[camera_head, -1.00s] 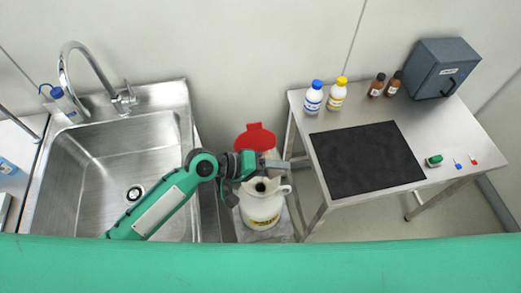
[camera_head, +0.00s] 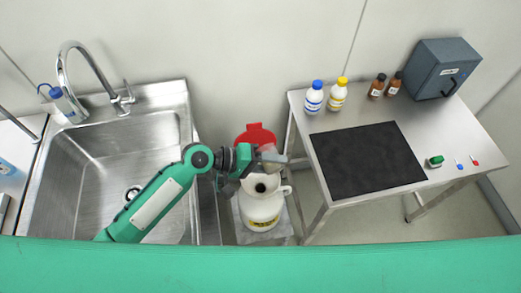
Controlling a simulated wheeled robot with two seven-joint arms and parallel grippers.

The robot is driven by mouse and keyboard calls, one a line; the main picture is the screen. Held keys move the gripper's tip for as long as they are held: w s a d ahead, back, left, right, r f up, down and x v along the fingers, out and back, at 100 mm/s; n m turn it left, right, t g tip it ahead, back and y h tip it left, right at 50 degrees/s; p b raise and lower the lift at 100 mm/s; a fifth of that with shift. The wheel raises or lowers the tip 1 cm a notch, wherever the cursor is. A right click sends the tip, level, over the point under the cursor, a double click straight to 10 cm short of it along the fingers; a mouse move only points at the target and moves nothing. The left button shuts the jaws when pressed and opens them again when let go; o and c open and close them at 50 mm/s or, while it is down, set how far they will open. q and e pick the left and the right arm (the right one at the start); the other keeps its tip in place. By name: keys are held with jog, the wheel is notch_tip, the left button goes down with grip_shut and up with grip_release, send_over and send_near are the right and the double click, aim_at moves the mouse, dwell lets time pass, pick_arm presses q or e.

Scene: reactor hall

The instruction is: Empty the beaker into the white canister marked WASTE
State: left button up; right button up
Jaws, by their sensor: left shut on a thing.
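The white canister (camera_head: 263,211) stands on the floor between the sink and the steel table. It has a yellow label low on its front, a handle on the right and a dark open mouth on top. A red lid or funnel flap (camera_head: 249,133) stands behind the mouth. My left gripper (camera_head: 271,157) is just behind and above the mouth, shut on a small, pale, see-through thing, apparently the beaker (camera_head: 268,149). The gripper partly hides it, so its tilt and contents cannot be made out. My right gripper is out of view.
A steel sink (camera_head: 184,100) with a tap (camera_head: 68,75) is at left. The steel table (camera_head: 440,135) at right holds a black mat (camera_head: 367,160), a blue-capped bottle (camera_head: 314,97), a yellow-capped bottle (camera_head: 337,96), brown bottles (camera_head: 377,88) and a grey box (camera_head: 445,68).

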pick_arm(q)
jog(key=shift+w, duration=0.15)
jog(key=shift+w+a+r, duration=0.1)
jog(key=shift+r, duration=0.05)
jog(key=shift+r+n+h, duration=0.15)
jog(key=shift+n+h, duration=0.15)
jog(key=shift+n, duration=0.2)
jog(key=shift+w+r+g, duration=0.1)
jog(key=shift+r+g, duration=0.05)
jog(key=shift+g, duration=0.25)
jog(key=shift+n, duration=0.3)
jog(key=shift+w+a+r+n+g+h, duration=0.2)
jog(key=shift+w+r+n+g+h, duration=0.25)
jog(key=shift+n+h, duration=0.3)
jog(key=shift+r, duration=0.1)
